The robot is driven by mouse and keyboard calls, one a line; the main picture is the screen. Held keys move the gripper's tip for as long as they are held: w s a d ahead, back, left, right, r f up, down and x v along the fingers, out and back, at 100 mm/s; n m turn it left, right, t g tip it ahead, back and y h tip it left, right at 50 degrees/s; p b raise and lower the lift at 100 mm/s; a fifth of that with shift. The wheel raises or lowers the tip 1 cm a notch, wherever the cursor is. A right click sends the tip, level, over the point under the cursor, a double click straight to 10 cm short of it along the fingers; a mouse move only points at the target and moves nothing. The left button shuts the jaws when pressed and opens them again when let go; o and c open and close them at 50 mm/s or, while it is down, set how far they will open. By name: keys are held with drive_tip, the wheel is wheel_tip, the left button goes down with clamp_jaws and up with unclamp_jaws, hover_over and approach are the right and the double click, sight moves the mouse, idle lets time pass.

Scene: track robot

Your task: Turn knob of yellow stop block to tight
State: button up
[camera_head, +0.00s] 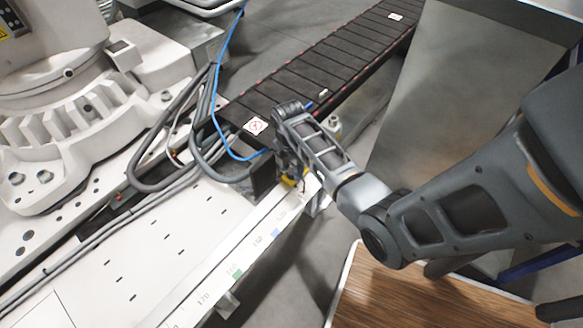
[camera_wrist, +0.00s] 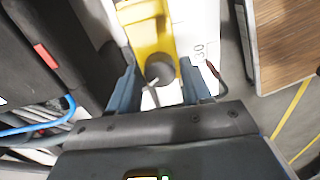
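The yellow stop block (camera_wrist: 147,30) shows large at the top middle of the wrist view, on the white rail with printed numbers. In the head view only a small yellow part (camera_head: 290,181) shows beside my gripper. Its dark round knob (camera_wrist: 159,69) faces my gripper, with a thin light pin or lever across its front. My gripper (camera_wrist: 158,88) is open, with one blue-grey finger on each side of the knob and visible gaps between. In the head view my gripper (camera_head: 292,172) is down at the rail, mostly hidden behind my wrist.
The white scale rail (camera_head: 235,262) runs toward the lower left. A black cable track (camera_head: 325,66) lies behind, with a blue cable (camera_head: 217,110) and grey hoses near its end. A large white robot base (camera_head: 55,90) stands left. A wooden-topped surface (camera_head: 400,295) is at lower right.

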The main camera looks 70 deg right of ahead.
drive_tip(key=c, duration=0.7)
drive_tip(key=shift+r+m+p, duration=0.1)
drive_tip(key=shift+m+p, duration=0.2)
drive_tip(key=m+p, duration=0.3)
drive_tip(key=shift+r, duration=0.1)
drive_tip(key=m+p, duration=0.3)
drive_tip(key=m, duration=0.3)
drive_tip(key=shift+m, duration=0.4)
drive_tip(key=m+p, duration=0.2)
drive_tip(key=m, duration=0.4)
drive_tip(key=shift+s+t, duration=0.1)
drive_tip(key=shift+t, duration=0.3)
drive_tip(key=m, duration=0.3)
drive_tip(key=shift+f+m+p, duration=0.2)
drive_tip(key=shift+m+p, duration=0.15)
drive_tip(key=shift+m, duration=0.05)
drive_tip(key=shift+m+p, duration=0.3)
drive_tip(key=shift+m, duration=1.4)
